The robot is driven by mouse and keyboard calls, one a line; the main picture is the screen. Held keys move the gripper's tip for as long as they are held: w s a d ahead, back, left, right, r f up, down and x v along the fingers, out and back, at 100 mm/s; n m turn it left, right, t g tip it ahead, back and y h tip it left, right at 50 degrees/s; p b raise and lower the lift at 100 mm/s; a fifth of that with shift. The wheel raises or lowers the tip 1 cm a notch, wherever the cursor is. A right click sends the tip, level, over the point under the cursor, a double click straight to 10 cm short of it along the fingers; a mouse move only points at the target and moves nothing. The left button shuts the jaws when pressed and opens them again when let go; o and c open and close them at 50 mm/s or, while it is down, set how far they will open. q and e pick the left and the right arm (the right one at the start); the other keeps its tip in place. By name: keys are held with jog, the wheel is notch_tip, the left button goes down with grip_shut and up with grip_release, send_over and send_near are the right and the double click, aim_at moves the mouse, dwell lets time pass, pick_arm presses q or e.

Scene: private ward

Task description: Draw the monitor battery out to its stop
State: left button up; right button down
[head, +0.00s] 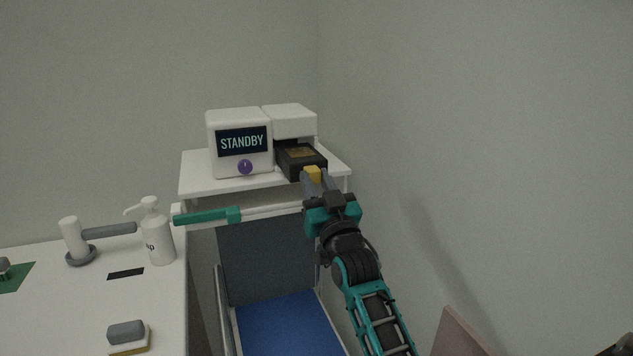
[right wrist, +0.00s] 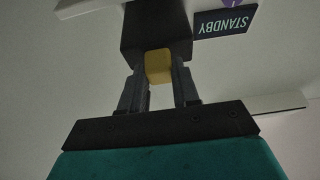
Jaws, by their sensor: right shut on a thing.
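The white monitor (head: 222,166) stands on a white shelf and its screen reads STANDBY. The black battery (head: 290,168) sticks out of the front of the white housing (head: 290,120) on the monitor's right. A yellow tab (head: 312,173) is on the battery's front. My right gripper (head: 314,180) is shut on this tab. In the right wrist view the fingers (right wrist: 160,82) sit on both sides of the yellow tab (right wrist: 158,64), with the dark battery (right wrist: 155,28) right beyond it. How much of the battery is still inside the housing is hidden. My left gripper is not in view.
The shelf (head: 200,184) has a rail with a green part (head: 207,216) below its front. A white counter (head: 70,310) at left holds a pump bottle (head: 158,240), a white-and-grey handled item (head: 75,240) and a brush-like block (head: 128,337). The wall is close on the right.

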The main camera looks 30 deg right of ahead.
jog(key=shift+f, duration=0.15)
jog(key=c, duration=1.2)
grip_release()
jog(key=shift+s, duration=0.1)
jog(key=shift+c, duration=0.2)
jog(key=o, duration=0.3)
jog(key=shift+s, duration=0.15)
jog(key=shift+o, duration=0.6)
jog(key=b+v, duration=0.1)
jog(key=v, duration=1.1)
jog(key=shift+s, duration=0.3)
jog(key=shift+a+f, duration=0.1)
